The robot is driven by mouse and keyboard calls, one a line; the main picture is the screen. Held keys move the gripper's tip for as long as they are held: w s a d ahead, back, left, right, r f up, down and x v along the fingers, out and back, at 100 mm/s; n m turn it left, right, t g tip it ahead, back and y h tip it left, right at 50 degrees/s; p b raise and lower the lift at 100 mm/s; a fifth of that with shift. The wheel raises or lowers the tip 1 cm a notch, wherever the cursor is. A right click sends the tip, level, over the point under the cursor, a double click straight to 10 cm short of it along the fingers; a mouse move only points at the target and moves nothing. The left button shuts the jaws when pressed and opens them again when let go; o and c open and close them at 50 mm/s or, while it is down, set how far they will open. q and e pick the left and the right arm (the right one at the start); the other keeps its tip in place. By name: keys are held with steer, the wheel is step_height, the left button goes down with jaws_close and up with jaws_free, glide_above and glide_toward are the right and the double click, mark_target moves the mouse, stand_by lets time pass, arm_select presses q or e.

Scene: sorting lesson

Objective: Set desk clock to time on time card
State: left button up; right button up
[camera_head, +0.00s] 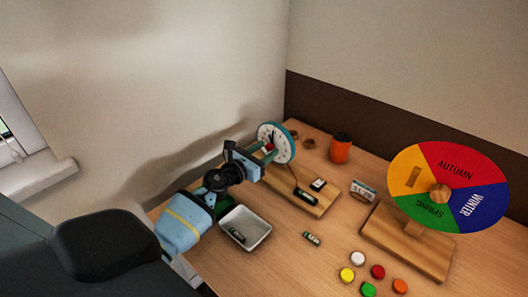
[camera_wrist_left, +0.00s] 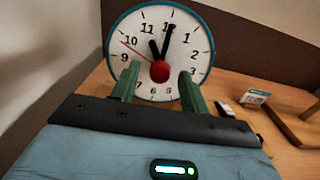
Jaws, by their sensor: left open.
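The desk clock (camera_head: 283,139) has a white face and teal rim and stands at the back left of the desk. In the left wrist view the clock face (camera_wrist_left: 180,55) is close in front. Its short black hand points near 11, its long one just past 12, and a thin red hand toward 10. A red knob (camera_wrist_left: 160,71) sits at its centre. My left gripper (camera_wrist_left: 158,88) is open, its green fingers on either side below the knob; I cannot tell whether they touch it. A small white standing card (camera_head: 363,189), maybe the time card, is unreadable. My right gripper is out of view.
A season wheel (camera_head: 437,165) on a wooden base stands at right. A wooden board (camera_head: 318,207) holds small dark and white pieces. A white tray (camera_head: 258,218) is near my left arm. An orange cup (camera_head: 340,150) and several coloured discs (camera_head: 378,271) are on the desk.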

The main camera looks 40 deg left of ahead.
arm_select(q)
steer(key=shift+c, duration=0.8)
jaws_close()
steer(key=shift+m, duration=0.4)
